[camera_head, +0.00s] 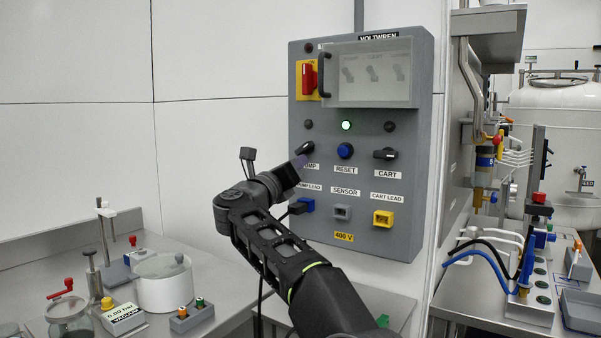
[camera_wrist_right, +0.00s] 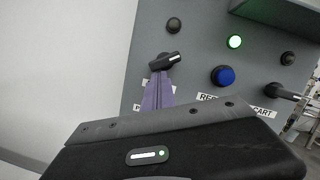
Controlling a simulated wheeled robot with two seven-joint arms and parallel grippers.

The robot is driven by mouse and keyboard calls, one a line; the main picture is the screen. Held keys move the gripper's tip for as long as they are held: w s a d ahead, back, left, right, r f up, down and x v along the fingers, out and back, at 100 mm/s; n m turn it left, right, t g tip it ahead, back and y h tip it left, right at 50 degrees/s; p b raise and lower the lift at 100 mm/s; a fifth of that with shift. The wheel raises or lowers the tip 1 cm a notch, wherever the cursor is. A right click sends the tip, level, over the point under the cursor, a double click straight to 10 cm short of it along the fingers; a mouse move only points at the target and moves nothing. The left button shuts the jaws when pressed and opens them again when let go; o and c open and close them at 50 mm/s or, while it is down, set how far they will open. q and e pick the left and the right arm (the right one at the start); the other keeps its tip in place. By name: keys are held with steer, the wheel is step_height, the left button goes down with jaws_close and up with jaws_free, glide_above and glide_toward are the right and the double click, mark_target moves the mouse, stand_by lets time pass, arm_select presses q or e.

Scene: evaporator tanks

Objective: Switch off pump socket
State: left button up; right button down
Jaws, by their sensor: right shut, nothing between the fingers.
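The grey control panel (camera_head: 360,215) hangs on the wall in the head view. Its black pump knob (camera_head: 306,148) sits above the PUMP label, tilted up to the right. The same knob shows in the right wrist view (camera_wrist_right: 165,61), with its lighter end pointing right and slightly up. My right gripper (camera_head: 299,160) is shut and empty, its purple fingers just below the knob. In the wrist view the fingertips reach close under the knob; I cannot tell whether they touch it. The fingers partly hide the PUMP label. My left gripper is not in view.
The blue reset button (camera_head: 345,151) and black cart knob (camera_head: 385,154) lie right of the pump knob. A green lamp (camera_head: 346,126) is lit above. A red switch (camera_head: 309,79) and a clear cover with a black handle (camera_head: 325,75) are higher up. Equipment stands on benches at both sides.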

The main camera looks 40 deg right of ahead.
steer(key=m, duration=0.1)
steer(key=m+g, duration=0.1)
steer(key=shift+w+a+m, duration=0.1)
steer(key=shift+w+m, duration=0.25)
steer(key=shift+m, duration=0.05)
steer(key=shift+w+r+m+h, duration=0.1)
steer(key=shift+w+m+h, duration=0.05)
steer(key=shift+m+h, duration=0.15)
steer(key=shift+f+b, duration=0.6)
steer(key=shift+b, duration=0.1)
steer(key=f+b, duration=0.2)
steer(key=s+f+b, duration=0.1)
steer(key=shift+d+f+b, duration=0.2)
steer(key=shift+f+b, duration=0.15)
steer(key=shift+b, duration=0.05)
steer(key=r+b+v, duration=0.1)
steer(key=v, duration=0.9)
steer(key=shift+b, duration=0.4)
steer(key=shift+a, duration=0.1)
